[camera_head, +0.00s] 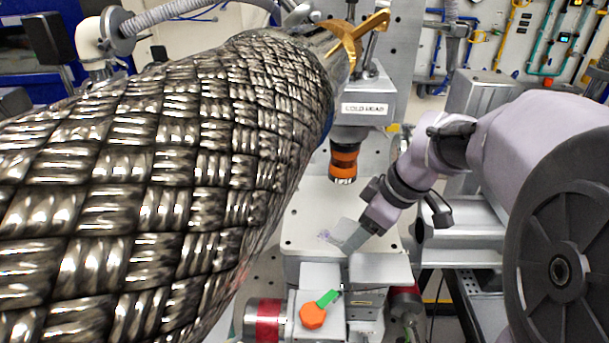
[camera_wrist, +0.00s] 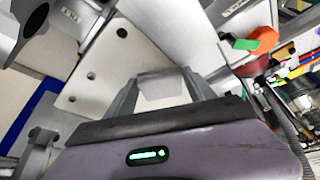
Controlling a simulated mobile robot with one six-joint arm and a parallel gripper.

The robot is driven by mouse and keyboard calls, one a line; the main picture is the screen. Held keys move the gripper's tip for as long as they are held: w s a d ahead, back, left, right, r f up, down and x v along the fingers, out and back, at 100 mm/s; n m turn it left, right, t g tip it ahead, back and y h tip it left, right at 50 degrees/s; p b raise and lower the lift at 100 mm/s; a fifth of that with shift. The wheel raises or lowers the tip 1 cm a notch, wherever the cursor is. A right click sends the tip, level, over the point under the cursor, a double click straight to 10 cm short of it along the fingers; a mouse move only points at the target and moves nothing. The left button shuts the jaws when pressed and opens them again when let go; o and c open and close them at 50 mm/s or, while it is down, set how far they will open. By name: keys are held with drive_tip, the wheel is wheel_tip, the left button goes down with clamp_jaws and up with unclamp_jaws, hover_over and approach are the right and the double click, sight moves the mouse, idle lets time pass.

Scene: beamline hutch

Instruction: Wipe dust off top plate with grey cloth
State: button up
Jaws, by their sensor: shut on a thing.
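The top plate (camera_head: 305,205) is a pale flat plate with small holes, below the cold head; it also shows in the wrist view (camera_wrist: 100,70). My gripper (camera_head: 365,228) reaches in from the right over the plate's front right part. It is shut on the grey cloth (camera_head: 348,234), which hangs out towards the left, low at the plate. I cannot tell whether the cloth touches the plate. A faint bluish-grey dust patch (camera_head: 326,237) shows just left of the cloth. In the wrist view the cloth (camera_wrist: 162,90) lies between the two fingers of my gripper (camera_wrist: 160,80).
The cold head (camera_head: 362,108) with its orange-banded tip (camera_head: 344,160) hangs over the plate's back part. A large braided metal hose (camera_head: 150,180) fills the left and hides the plate's left side. An orange knob (camera_head: 312,316) with a green piece sits below the plate's front edge.

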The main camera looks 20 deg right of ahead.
sight(316, 238)
drive_tip(key=shift+s+d+p, duration=0.15)
drive_tip(key=shift+s+d, duration=0.1)
drive_tip(key=shift+d, duration=0.5)
drive_tip(key=shift+s+d+p, duration=0.15)
drive_tip(key=shift+s+d, duration=0.05)
drive_tip(key=shift+d, duration=0.5)
drive_tip(key=shift+s+d+p, duration=0.15)
drive_tip(key=shift+s+d, duration=0.1)
drive_tip(key=shift+d, duration=0.65)
drive_tip(key=shift+f, duration=0.1)
drive_tip(key=shift+a+f+b, duration=0.1)
drive_tip(key=shift+a+b, duration=0.25)
drive_tip(key=shift+a, duration=0.15)
drive_tip(key=shift+w+a+f+b, duration=0.1)
drive_tip(key=shift+w+a+b, duration=0.1)
drive_tip(key=shift+a, duration=0.45)
drive_tip(key=shift+w+a+b, duration=0.1)
drive_tip(key=shift+a+b, duration=0.05)
drive_tip(key=shift+a, duration=0.45)
drive_tip(key=shift+c, duration=1.3)
drive_tip(key=shift+w+a+r+b, duration=0.15)
drive_tip(key=shift+w+a, duration=0.35)
drive_tip(key=shift+a, duration=0.85)
drive_tip(key=shift+w+a+b, duration=0.1)
drive_tip(key=shift+w+a, duration=0.35)
drive_tip(key=shift+a, duration=0.95)
drive_tip(key=shift+w+a+r+b, duration=0.15)
drive_tip(key=shift+w+a, duration=0.35)
drive_tip(key=shift+a, duration=0.85)
drive_tip(key=shift+f, duration=0.1)
